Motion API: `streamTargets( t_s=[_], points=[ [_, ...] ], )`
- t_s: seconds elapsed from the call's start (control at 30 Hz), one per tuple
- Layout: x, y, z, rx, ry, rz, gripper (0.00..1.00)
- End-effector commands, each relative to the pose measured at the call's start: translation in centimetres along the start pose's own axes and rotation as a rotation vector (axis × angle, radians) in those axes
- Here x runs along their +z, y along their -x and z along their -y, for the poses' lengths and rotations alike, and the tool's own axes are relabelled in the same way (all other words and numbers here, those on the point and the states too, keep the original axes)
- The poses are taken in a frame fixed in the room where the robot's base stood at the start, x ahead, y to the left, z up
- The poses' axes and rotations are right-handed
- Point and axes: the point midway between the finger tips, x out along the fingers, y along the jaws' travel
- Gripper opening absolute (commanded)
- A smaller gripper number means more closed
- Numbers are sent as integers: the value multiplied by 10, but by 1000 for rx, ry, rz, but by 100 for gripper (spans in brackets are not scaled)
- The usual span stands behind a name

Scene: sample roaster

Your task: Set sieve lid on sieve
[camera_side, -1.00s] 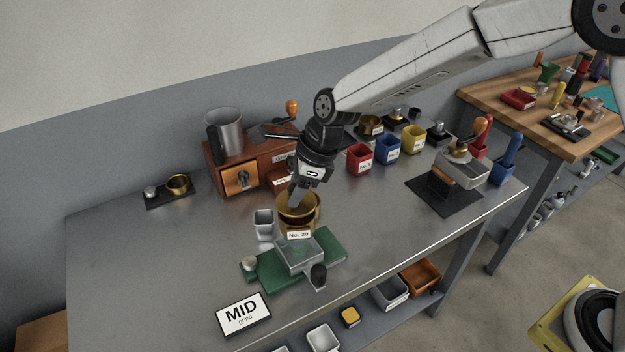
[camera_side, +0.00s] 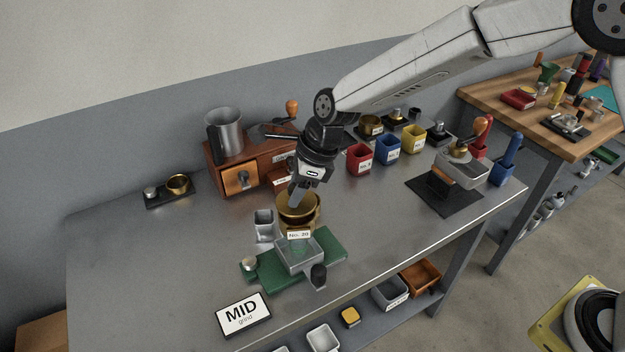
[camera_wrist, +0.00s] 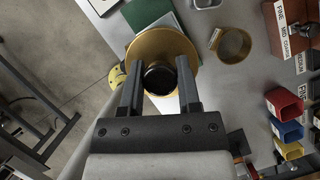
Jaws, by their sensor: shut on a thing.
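The sieve lid (camera_wrist: 148,47) is a round brass disc with a dark knob (camera_wrist: 159,77). My gripper (camera_wrist: 159,90) is shut on that knob, with a finger on each side. In the side view my gripper (camera_side: 296,198) points down and the brass lid (camera_side: 297,210) shows right under it. The sieve (camera_wrist: 235,45) is an open brass ring on the table. It lies to the right of the lid in the wrist view and looks smaller. In the side view the lid covers most of the sieve, leaving its No. 20 label (camera_side: 298,235) visible. The gap between them is unclear.
A green base (camera_side: 265,272) with a clear-topped tray stands in front of the sieve. A small grey cup (camera_side: 264,222) is close to its left. The wooden grinder (camera_side: 240,178) stands behind. Red, blue and yellow bins (camera_side: 388,149) are at the back right. The left tabletop is mostly clear.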

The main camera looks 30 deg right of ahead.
Motion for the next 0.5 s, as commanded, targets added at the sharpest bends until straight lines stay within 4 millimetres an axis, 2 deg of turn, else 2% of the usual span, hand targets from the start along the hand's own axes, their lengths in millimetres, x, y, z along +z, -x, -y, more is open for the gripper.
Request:
streamTargets(
  t_s=[0.5],
  points=[
    [-2, -4, 0, 0, 0, 0, 0]
  ],
)
